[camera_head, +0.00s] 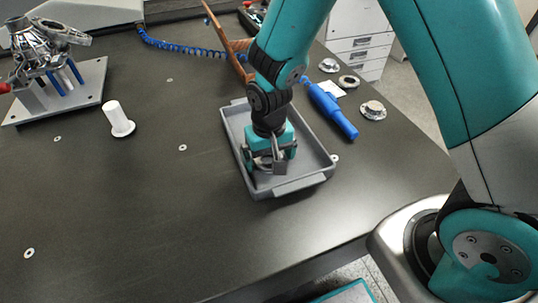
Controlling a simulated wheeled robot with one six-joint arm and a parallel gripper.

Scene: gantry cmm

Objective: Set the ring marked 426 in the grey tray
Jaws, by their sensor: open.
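The grey tray (302,185) lies on the dark table in the middle of the view. My gripper (267,166) points down inside the tray's outline, near its front wall, with its jaws open. A small patch of metal shows between and behind the fingers; I cannot tell whether it is a ring or part of the gripper. Several small metal ring-like parts lie on the table right of the tray: a flanged one (328,65), a flat ring (342,83) and a larger flanged one (373,107). No marking 426 can be read on any of them.
A blue tool (332,111) lies just right of the tray, near a white paper (333,89). A white flanged cylinder (118,118) stands at left, near a metal fixture plate (85,90). A blue coiled hose (190,49) runs behind. The front left table is clear.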

